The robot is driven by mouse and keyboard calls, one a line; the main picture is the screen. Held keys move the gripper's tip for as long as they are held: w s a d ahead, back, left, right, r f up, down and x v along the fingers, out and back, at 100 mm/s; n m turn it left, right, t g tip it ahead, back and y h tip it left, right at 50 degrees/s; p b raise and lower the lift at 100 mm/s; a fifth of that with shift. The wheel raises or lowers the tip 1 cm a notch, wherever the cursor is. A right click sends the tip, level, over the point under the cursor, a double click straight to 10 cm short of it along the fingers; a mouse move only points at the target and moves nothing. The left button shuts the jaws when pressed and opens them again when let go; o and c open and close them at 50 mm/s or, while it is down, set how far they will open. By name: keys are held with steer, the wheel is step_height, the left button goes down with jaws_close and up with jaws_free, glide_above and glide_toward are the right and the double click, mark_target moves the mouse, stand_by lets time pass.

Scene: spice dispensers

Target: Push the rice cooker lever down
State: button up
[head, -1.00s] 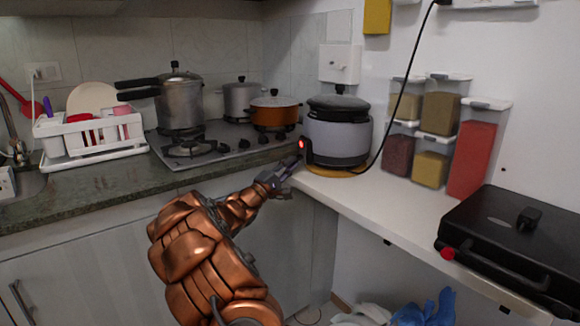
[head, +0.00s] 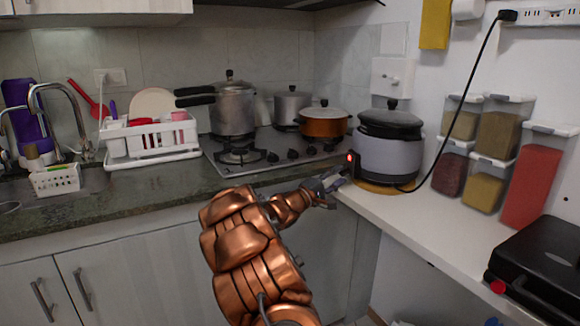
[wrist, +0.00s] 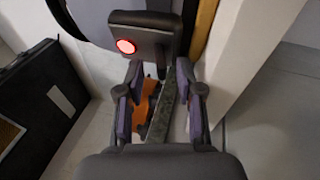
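The rice cooker (head: 385,155) is a pale grey pot with a black lid, standing on a round wooden board (head: 372,186) at the counter corner. Its dark front panel (head: 354,167) carries a lit red light (head: 350,157). In the wrist view the panel (wrist: 155,35) and round red light (wrist: 125,46) are close ahead, at the top. My gripper (head: 336,178) is just in front of and slightly below the panel. In the wrist view my gripper (wrist: 160,75) has its two fingers apart with nothing between them. I cannot tell whether the fingertips touch the panel.
A stove (head: 270,150) with a pressure cooker (head: 233,107) and an orange pot (head: 324,122) is left of the cooker. A black cord (head: 460,110) runs from the cooker to the wall. Spice dispensers (head: 530,175) and a black grill (head: 545,260) stand to the right.

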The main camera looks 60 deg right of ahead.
steer(key=shift+w+a+r+m+t+y+p, duration=0.1)
steer(key=shift+r+m+t+y+p, duration=0.4)
steer(key=shift+p, duration=1.55)
steer(key=shift+r+m+t+y+p, duration=0.15)
steer(key=shift+r+y+p, duration=0.6)
steer(key=shift+p, duration=1.25)
steer(key=shift+y+p, duration=0.35)
steer(key=shift+p, duration=0.5)
steer(key=y+p, duration=0.1)
steer(key=p, duration=0.5)
steer(key=r+m+t+y+p, duration=0.1)
steer(key=y+p, duration=0.1)
steer(key=p, duration=0.4)
steer(key=shift+r+m+t, duration=0.1)
steer(key=shift+m+t, duration=0.15)
steer(key=a+r+y, duration=0.2)
steer(key=a+r, duration=0.1)
steer(key=a, duration=1.1)
steer(key=a+r+y, duration=0.2)
steer(key=a+r, duration=0.2)
steer(key=a, duration=0.9)
steer(key=shift+w+a+n+t, duration=0.35)
steer(key=shift+w+n+t, duration=0.05)
steer(key=shift+w, duration=0.05)
